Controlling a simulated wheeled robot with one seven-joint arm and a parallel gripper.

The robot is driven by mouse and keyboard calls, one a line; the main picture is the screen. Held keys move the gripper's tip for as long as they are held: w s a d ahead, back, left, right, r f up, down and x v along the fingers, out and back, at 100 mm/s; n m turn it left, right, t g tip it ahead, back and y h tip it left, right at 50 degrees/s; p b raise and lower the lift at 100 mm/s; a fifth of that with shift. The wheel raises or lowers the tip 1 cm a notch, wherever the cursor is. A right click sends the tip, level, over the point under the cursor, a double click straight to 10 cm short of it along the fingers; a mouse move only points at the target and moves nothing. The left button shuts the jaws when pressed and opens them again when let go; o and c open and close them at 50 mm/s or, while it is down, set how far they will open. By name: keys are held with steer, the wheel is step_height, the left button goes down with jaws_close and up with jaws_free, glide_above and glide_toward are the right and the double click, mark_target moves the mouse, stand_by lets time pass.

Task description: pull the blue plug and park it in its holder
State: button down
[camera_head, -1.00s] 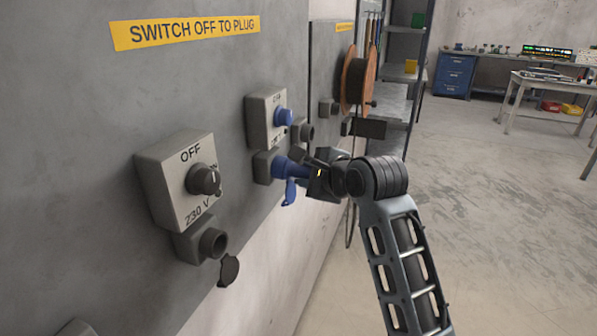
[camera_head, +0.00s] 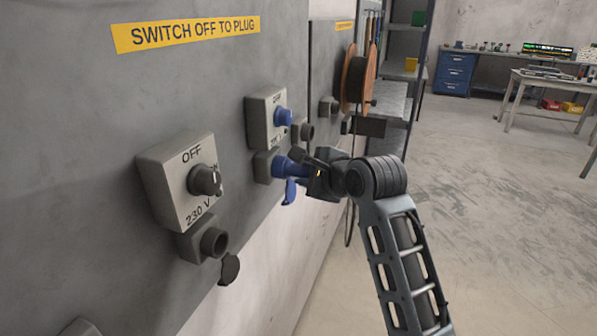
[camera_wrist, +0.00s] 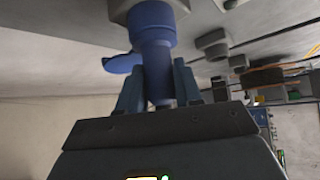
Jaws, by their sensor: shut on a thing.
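The blue plug (camera_head: 293,168) sits at the grey socket below the switch box with the blue knob (camera_head: 284,117). My gripper (camera_head: 306,172) is at the plug's outer end, on the right of the socket. In the wrist view the plug (camera_wrist: 153,55) runs up from between my gripper's two fingers (camera_wrist: 158,88) to the grey socket (camera_wrist: 118,10). The fingers are shut on its narrower body. A blue flap (camera_head: 289,192) hangs below the plug. I cannot tell how deep the plug sits in the socket.
A grey switch box marked OFF (camera_head: 183,178) with an open socket (camera_head: 213,242) is nearer on the wall. Another grey round socket or holder (camera_head: 304,130) is just right of the blue knob. A cable reel (camera_head: 357,80) hangs farther along. The floor at right is clear.

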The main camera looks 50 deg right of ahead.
steer(key=shift+p, duration=0.35)
stand_by(0.5)
steer(key=c, duration=1.3)
jaws_free()
steer(key=shift+s, duration=0.1)
jaws_close()
